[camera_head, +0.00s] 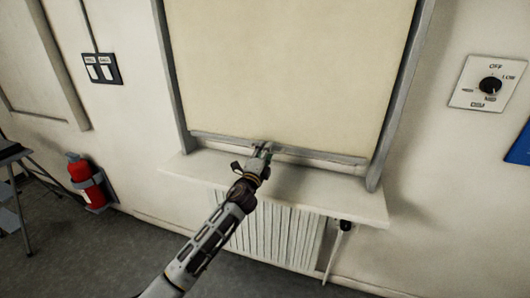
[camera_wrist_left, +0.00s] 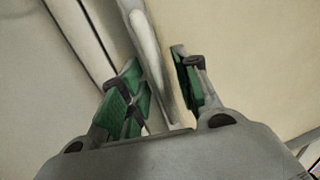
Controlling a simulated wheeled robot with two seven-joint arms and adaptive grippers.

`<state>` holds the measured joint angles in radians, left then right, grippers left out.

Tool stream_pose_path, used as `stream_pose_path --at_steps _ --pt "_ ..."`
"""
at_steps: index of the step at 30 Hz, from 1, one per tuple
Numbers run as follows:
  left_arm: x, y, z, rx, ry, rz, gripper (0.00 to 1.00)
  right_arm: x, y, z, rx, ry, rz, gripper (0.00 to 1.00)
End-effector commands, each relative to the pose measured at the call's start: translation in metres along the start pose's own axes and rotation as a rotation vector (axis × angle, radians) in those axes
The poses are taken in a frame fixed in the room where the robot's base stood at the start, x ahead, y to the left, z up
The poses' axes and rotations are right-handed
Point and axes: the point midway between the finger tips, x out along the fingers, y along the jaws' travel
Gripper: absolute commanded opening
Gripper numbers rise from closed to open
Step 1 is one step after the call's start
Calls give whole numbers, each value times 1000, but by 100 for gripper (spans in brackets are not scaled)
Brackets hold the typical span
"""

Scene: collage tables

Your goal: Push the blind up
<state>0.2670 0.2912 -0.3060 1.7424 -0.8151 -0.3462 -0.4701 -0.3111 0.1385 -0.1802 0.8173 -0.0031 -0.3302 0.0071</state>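The cream blind (camera_head: 290,70) hangs down over most of the window, with its grey bottom bar (camera_head: 325,158) a little above the sill. My left gripper (camera_head: 262,150) is at the middle of this bar. Exact contact at the pads is hard to see. The blind's cloth also shows in the left wrist view (camera_wrist_left: 250,50). My right gripper is not in view.
A sill (camera_head: 345,197) juts out below the blind, above a white radiator (camera_head: 275,235). Grey frame sides (camera_head: 400,95) flank the blind. A red fire extinguisher (camera_head: 86,180), switches (camera_head: 102,69) and a dial panel (camera_head: 488,83) are on the wall.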

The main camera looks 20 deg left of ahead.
Motion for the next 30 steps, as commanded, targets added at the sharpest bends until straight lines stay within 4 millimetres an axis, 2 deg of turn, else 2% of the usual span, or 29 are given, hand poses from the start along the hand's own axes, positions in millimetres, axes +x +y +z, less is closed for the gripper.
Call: stream_pose_path --at_steps 8,16,30 --pt "0 0 0 0 0 0 32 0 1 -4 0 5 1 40" --pt "0 0 0 0 0 0 0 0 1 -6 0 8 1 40" --pt "1 -2 0 0 0 0 0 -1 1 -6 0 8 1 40"
